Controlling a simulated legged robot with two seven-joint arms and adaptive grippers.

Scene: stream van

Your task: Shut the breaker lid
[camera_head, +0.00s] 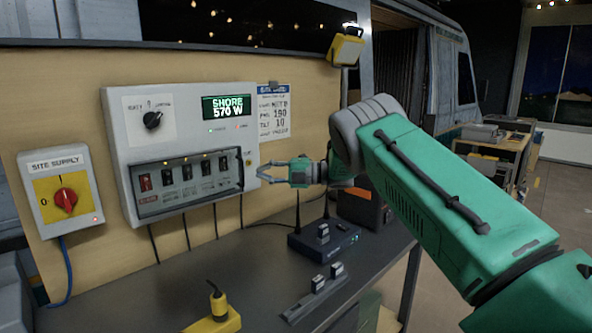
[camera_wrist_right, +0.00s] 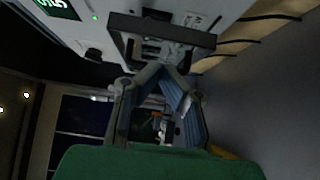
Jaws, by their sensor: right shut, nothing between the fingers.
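The grey breaker box (camera_head: 120,110) is mounted on the wooden wall, with a lit display reading SHORE 570 W. The breaker lid (camera_head: 190,206) is a dark-framed clear cover over a row of several switches on its lower front. I cannot tell whether it lies flush or stands slightly out. My right gripper (camera_head: 261,172) is shut and empty at the right end of the lid, fingers pointing left. In the right wrist view, the fingertips (camera_wrist_right: 165,64) are just short of a dark frame (camera_wrist_right: 195,40) that looks like the lid. My left gripper is not in view.
A site supply box (camera_head: 62,185) with a red knob is left of the breaker box. The dark bench (camera_head: 265,270) below holds a router-like box (camera_head: 325,241) with antennas, a strip with small blocks (camera_head: 315,292) and a yellow object (camera_head: 213,322). A notice (camera_head: 274,112) hangs on the wall.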

